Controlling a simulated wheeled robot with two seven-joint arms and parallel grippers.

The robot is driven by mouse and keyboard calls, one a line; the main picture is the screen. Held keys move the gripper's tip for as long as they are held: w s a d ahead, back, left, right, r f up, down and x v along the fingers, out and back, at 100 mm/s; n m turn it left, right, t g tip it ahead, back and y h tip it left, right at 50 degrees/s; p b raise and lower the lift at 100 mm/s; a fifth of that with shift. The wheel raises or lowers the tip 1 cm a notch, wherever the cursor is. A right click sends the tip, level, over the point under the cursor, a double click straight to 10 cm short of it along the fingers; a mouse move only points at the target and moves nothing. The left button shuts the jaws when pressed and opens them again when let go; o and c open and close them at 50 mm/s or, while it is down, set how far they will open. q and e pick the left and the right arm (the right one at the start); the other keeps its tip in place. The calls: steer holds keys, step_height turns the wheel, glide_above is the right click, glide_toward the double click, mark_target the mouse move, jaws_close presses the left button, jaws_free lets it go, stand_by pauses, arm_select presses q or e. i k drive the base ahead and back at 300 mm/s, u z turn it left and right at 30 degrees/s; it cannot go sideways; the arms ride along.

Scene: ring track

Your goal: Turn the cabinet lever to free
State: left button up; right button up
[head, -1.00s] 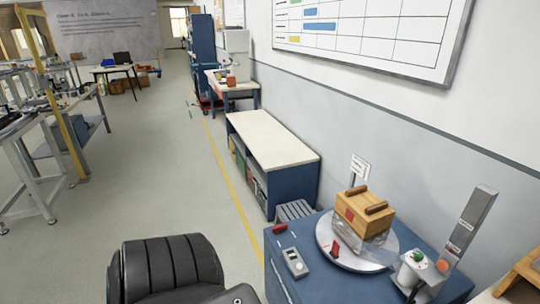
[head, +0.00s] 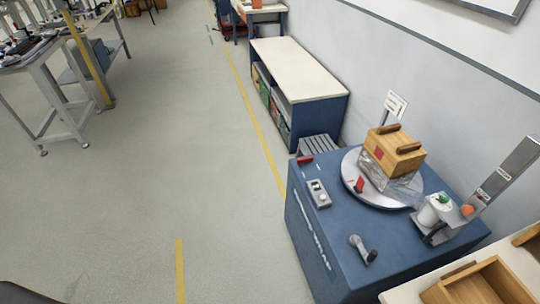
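The blue cabinet (head: 335,222) stands at the lower right, with white lettering on its left side. A grey lever with a dark knob (head: 361,247) sits near the cabinet's front edge; I cannot read any marks for its positions. A small red handle (head: 305,160) sits at the cabinet's far left corner. A grey control box with buttons (head: 319,194) lies between them. A round turntable (head: 350,170) on the cabinet carries a wooden box (head: 394,157) with two brown handles, with clear film around its lower part. Neither of my grippers is in view.
A grey post (head: 505,173) and a white roll holder (head: 430,213) stand right of the turntable. A wooden tray (head: 480,287) is at the bottom right. A blue bench with a pale top (head: 295,73) stands behind. The floor left of the cabinet is clear.

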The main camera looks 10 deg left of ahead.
mark_target(300, 161)
steer(key=u, duration=1.75)
steer(key=i, duration=2.3)
steer(key=z, duration=4.45)
